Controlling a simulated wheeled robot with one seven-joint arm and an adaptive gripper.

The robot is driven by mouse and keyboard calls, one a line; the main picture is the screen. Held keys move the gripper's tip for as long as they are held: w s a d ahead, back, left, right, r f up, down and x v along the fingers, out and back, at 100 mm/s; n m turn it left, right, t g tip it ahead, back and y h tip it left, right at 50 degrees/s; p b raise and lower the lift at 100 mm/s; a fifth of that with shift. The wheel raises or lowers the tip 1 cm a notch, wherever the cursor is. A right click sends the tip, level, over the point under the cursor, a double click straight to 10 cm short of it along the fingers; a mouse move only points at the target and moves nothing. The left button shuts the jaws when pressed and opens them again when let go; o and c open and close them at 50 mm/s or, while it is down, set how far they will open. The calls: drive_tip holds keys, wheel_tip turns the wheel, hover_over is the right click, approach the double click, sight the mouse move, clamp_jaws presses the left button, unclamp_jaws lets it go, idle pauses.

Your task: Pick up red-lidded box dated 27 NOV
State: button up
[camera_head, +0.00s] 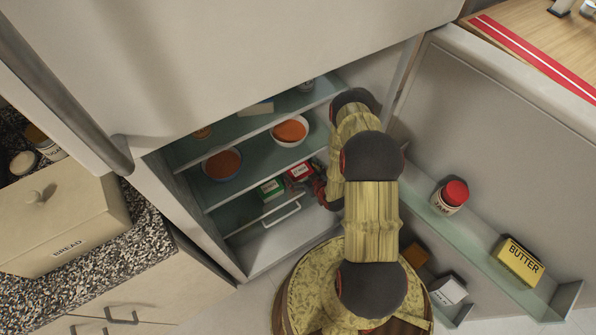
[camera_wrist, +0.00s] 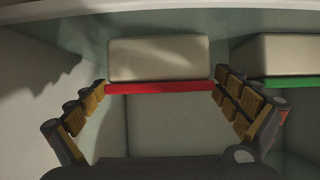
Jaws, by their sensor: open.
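The red-lidded box (camera_head: 299,173) stands on a lower fridge shelf, beside a green-lidded box (camera_head: 272,187). In the wrist view the red-lidded box (camera_wrist: 158,62) shows a pale side with a red strip along its lower edge. My gripper (camera_head: 320,186) is at the shelf just right of the red-lidded box. In the wrist view my gripper (camera_wrist: 160,88) is open, with one finger on each side of this box. I cannot tell whether the fingers touch it. No date is readable on it.
The green-lidded box (camera_wrist: 287,60) is close to the right finger in the wrist view. Bowls of orange food (camera_head: 290,131) stand on the shelf above. The open fridge door (camera_head: 490,140) at right holds a jam jar (camera_head: 450,197) and butter (camera_head: 517,262). A drawer handle (camera_head: 282,215) lies below.

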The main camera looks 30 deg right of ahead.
drive_tip(key=shift+c, duration=0.9)
drive_tip(key=c, duration=1.4)
